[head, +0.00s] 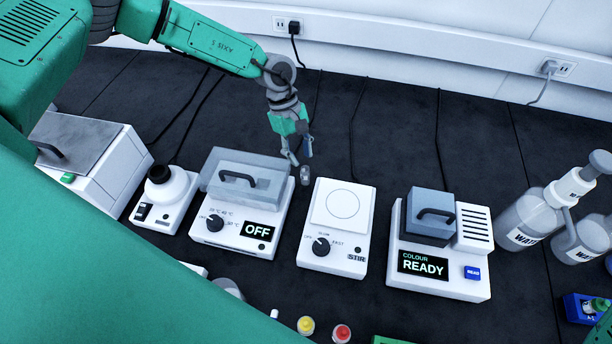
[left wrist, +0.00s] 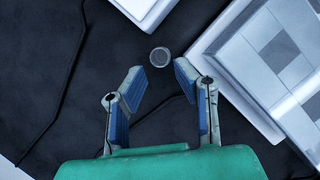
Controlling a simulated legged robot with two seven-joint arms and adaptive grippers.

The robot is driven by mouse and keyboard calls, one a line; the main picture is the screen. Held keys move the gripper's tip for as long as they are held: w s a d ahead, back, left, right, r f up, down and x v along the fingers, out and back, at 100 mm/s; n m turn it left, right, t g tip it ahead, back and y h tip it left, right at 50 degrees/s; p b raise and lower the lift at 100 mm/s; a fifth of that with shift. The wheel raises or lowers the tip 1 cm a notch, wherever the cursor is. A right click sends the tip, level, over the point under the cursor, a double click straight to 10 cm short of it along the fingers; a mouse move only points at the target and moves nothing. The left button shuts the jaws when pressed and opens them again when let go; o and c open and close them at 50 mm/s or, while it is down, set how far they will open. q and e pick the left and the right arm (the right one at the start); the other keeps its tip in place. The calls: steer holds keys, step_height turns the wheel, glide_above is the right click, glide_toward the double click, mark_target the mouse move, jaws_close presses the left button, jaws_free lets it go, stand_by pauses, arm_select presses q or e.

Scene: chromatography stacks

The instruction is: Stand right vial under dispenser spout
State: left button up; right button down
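My left gripper (head: 299,155) reaches down over the black bench behind the heating and stirring devices. It also shows in the left wrist view (left wrist: 160,80), its blue-padded fingers apart with nothing between them. A small grey cylinder, seemingly a vial (head: 305,175), stands on the bench just beyond the fingertips. Its round top (left wrist: 160,57) lies in line with the gap in the left wrist view. At the right are clear bottles (head: 525,220) with white pump tops; a dispenser head (head: 573,187) leans over them. I cannot make out the spout's tip. My right gripper is not seen.
Yellow-capped (head: 305,325) and red-capped (head: 342,332) vials show at the bottom. Cables cross the bench behind.

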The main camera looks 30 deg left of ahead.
mark_target(305, 167)
arm_select(q)
steer(key=x, duration=0.4)
steer(key=shift+f+b, duration=0.3)
steer(key=shift+b, duration=0.05)
steer(key=shift+r, duration=0.1)
steer(key=c, duration=0.5)
steer(key=shift+w, duration=0.1)
